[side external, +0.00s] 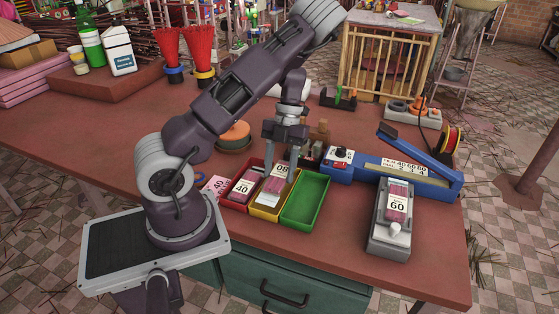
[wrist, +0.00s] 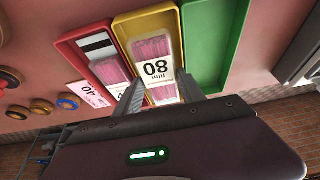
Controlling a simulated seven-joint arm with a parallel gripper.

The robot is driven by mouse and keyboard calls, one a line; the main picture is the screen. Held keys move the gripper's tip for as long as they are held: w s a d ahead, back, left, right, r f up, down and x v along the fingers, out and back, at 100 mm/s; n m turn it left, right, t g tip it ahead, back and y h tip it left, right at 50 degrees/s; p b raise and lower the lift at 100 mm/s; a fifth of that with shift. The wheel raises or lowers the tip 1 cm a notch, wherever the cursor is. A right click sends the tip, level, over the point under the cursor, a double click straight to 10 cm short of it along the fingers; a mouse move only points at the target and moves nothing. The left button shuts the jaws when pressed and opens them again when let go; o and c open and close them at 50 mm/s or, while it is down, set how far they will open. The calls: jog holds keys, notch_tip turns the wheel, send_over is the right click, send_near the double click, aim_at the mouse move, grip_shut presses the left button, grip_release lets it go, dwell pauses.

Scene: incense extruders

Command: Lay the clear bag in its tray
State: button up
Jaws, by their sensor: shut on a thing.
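A clear bag (side external: 272,185) of pink sticks with a white label reading 80 is at the yellow tray (side external: 257,209). In the wrist view the bag (wrist: 150,50) lines up lengthwise with the yellow tray (wrist: 175,21). My gripper (side external: 284,152) points down over the bag's far end. In the wrist view its fingers (wrist: 160,90) are shut on the bag, one at each side of the label. I cannot tell whether the bag's underside touches the tray floor. Another clear bag, labelled 60 (side external: 398,205), lies on a grey device at the right.
A red tray (side external: 232,204) left of the yellow one holds a bag labelled 40 (side external: 243,187). The green tray (side external: 305,202) on the right is empty. A blue sealer (side external: 420,177) and the grey device (side external: 386,241) stand further right. The table front is clear.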

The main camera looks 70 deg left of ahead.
aim_at(280, 174)
jog(key=shift+f, duration=0.25)
jog(key=o, duration=1.5)
jog(key=shift+c, duration=0.2)
jog(key=shift+r, duration=4.05)
